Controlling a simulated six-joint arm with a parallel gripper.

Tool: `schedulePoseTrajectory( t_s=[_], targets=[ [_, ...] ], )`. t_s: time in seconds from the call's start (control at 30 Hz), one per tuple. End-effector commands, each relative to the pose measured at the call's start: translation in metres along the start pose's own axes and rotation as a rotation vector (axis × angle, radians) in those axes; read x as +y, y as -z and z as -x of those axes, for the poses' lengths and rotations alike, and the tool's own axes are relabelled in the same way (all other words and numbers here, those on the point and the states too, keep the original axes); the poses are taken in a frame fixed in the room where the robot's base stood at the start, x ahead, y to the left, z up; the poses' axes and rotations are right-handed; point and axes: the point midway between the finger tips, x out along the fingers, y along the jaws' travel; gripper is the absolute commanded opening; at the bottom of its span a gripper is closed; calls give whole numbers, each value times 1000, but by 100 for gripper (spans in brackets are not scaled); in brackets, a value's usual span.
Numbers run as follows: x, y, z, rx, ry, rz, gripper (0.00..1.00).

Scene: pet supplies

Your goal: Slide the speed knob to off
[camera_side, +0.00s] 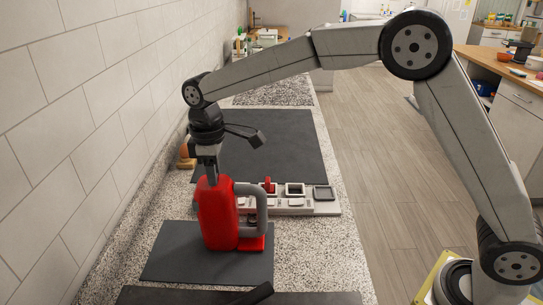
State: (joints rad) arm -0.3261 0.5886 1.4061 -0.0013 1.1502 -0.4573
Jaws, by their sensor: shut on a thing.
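A red appliance (218,215) with a grey looped handle (262,205) stands upright on a dark mat (168,266) at the front left of the counter. My gripper (210,174) points down from above, its fingertips at the top of the red body. It is shut on a small part there, which looks to be the speed knob. The knob is hidden between the fingers, so its setting cannot be read.
A pale panel (326,209) with several switches, one red (268,186), lies behind the appliance. A larger dark mat (285,145) lies beyond, mostly bare. A tiled wall (85,100) bounds the left. A small orange-brown object (184,152) stands near the wall.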

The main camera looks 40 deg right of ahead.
Motion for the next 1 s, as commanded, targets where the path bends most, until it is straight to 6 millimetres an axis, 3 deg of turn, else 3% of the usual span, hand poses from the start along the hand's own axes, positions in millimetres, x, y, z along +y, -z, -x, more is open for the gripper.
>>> schedulePoseTrajectory(
  t_s=[0.03, 0.13, 0.57, 1.0],
  targets=[
    [0, 2, 1, 10, -2, 0, 37],
    [0, 2, 1, 8, -2, 0, 68],
    [0, 1, 4, 6, -1, 0, 68],
    [0, 1, 52, 8, -2, 0, 68]
  ],
)
